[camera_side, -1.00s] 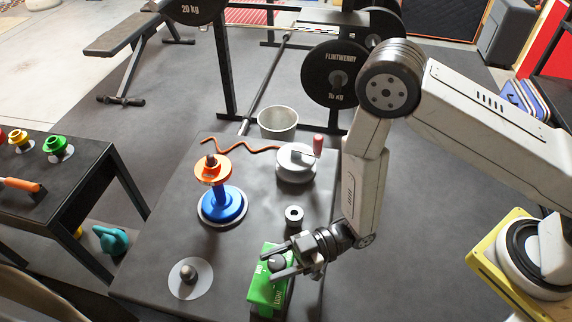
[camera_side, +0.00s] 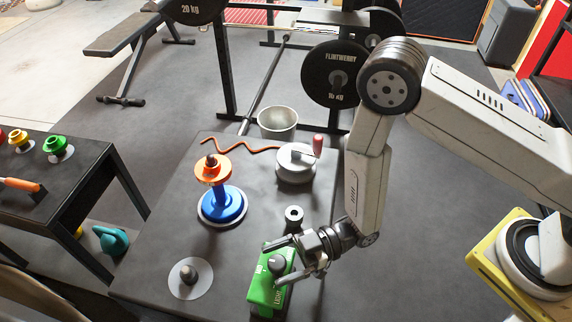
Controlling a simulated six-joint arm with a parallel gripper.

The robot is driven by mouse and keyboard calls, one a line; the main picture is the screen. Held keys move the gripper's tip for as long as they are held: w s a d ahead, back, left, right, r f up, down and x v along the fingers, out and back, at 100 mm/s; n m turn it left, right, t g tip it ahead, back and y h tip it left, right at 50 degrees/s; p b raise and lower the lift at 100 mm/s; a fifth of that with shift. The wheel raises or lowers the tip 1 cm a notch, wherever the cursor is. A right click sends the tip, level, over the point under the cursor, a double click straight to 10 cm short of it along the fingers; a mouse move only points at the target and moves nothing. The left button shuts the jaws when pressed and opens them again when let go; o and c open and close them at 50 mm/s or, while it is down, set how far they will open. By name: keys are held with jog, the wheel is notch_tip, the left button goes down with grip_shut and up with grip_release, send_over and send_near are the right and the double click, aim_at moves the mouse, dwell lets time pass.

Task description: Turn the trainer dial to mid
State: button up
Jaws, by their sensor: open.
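The trainer is a green box (camera_side: 262,290) at the front of the dark table, with white lettering on it; "LIGHT" is readable near its lower end. Its dark round dial (camera_side: 277,264) sits on the upper part of the box. My gripper (camera_side: 279,264) is open, with one finger on the upper left side of the dial and the other on its lower right side. I cannot tell whether the fingers touch the dial. The dial's pointer is too small to read for certain, and part of the lettering is unclear.
A grey knob on a pale disc (camera_side: 203,285) stands left of the box. A small metal ring (camera_side: 294,214) lies behind it. A blue and orange stacked stand (camera_side: 222,204), a crank wheel with a red handle (camera_side: 296,165) and a metal bucket (camera_side: 278,122) stand farther back.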

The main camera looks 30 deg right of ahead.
jog(key=s+d, duration=0.1)
jog(key=d, duration=0.5)
jog(key=shift+s+d, duration=0.15)
jog(key=shift+d, duration=0.25)
jog(key=w+d+r+m+t+h, duration=0.4)
jog(key=w+d+m+h, duration=0.2)
jog(key=w+d+h, duration=0.65)
jog(key=s+d+r+m+g+h, duration=0.4)
jog(key=s+d+r+m, duration=0.4)
jog(key=s+d+m, duration=0.2)
jog(key=shift+s+d+r+g+h, duration=0.2)
jog(key=shift+s+d+g+h, duration=0.15)
jog(key=shift+d+h, duration=0.4)
